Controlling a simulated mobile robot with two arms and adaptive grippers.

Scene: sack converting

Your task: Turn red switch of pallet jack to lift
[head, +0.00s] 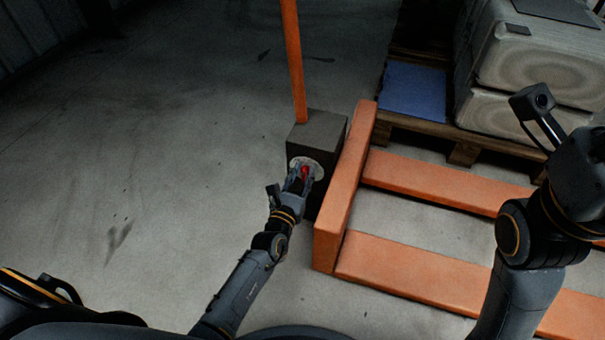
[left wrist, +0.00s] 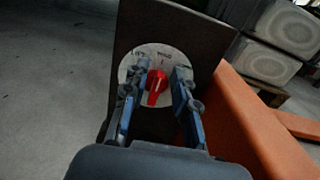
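The red switch (head: 304,173) sits on a pale round dial plate on the dark box (head: 318,130) of the orange pallet jack (head: 343,190). In the left wrist view the red switch (left wrist: 157,87) shows a light pointer line, and the dial (left wrist: 143,57) has dark lettering along its upper edge. My left gripper (head: 299,181) is at the dial. In the left wrist view its two blue-grey fingers (left wrist: 157,92) stand apart, one on each side of the switch, with gaps visible. My right arm is at the right of the head view; its fingers cannot be made out.
An orange handle post (head: 293,60) rises from the box. Orange forks (head: 440,180) extend right. A wooden pallet (head: 465,150) carries a blue sheet (head: 412,90) and stacked pale sacks (head: 530,60). The concrete floor on the left is clear.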

